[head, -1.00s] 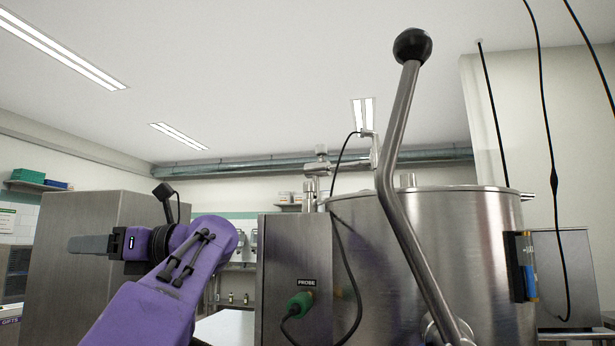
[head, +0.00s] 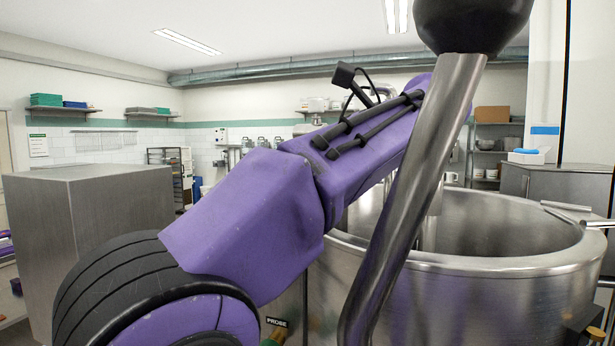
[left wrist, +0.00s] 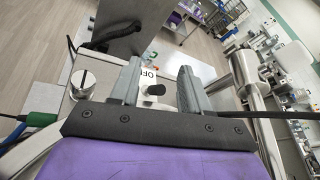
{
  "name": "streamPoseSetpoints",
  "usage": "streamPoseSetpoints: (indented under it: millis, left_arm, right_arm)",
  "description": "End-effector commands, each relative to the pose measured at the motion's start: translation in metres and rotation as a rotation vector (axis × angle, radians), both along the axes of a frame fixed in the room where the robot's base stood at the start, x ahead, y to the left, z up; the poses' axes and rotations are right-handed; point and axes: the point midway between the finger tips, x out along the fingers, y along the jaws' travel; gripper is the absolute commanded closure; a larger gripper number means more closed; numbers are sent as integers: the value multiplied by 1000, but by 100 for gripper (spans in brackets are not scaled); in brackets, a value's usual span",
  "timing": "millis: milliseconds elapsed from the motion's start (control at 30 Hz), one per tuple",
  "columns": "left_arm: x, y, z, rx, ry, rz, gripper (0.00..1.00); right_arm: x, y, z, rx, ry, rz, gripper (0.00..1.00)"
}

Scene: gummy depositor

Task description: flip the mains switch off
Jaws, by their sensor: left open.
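In the left wrist view, the mains switch (left wrist: 154,90) is a small metal toggle on a steel box, with a white plate (left wrist: 149,72) lettered "OFF" just beyond it. My left gripper (left wrist: 160,66) is open, its two grey fingers on either side of the toggle. I cannot tell whether either finger touches it, or which way the toggle is set. In the head view my purple left arm reaches up to the right over the machine; its gripper is hidden behind the lever. My right gripper is in neither view.
A bent steel lever (head: 400,215) with a black ball knob (head: 473,22) crosses close in front of my left arm. A large open steel kettle (head: 480,262) stands at the right. A steel cabinet (head: 105,230) is at the left. A round knob (left wrist: 83,80) sits left of the switch.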

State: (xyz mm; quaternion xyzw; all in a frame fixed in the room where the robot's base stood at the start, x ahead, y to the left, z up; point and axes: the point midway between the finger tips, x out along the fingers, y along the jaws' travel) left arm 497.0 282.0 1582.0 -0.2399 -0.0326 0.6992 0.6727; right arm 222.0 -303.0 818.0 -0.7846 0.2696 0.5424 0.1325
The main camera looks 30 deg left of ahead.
Motion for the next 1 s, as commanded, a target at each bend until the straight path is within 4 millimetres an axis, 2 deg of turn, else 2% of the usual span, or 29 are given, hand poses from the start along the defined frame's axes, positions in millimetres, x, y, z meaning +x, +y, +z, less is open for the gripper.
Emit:
streamPoseSetpoints:
  millis: [200, 300, 367, 467, 800, 1000]
  left_arm:
    - [11, -40, -22, -53, 278, -189, 54]
    - [13, -51, -27, -62, 359, -248, 54]
    - [14, -51, -29, -66, 382, -264, 54]
    - [16, -38, -35, -67, 390, -269, 54]
    - [27, 25, -59, -63, 388, -272, 54]
    - [29, 39, -67, -62, 385, -270, 54]
  right_arm:
    - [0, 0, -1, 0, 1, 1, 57]
    - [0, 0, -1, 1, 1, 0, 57]
    - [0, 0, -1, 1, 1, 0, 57]
    - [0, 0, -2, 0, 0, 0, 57]
    - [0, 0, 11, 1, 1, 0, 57]
    - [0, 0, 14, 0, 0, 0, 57]
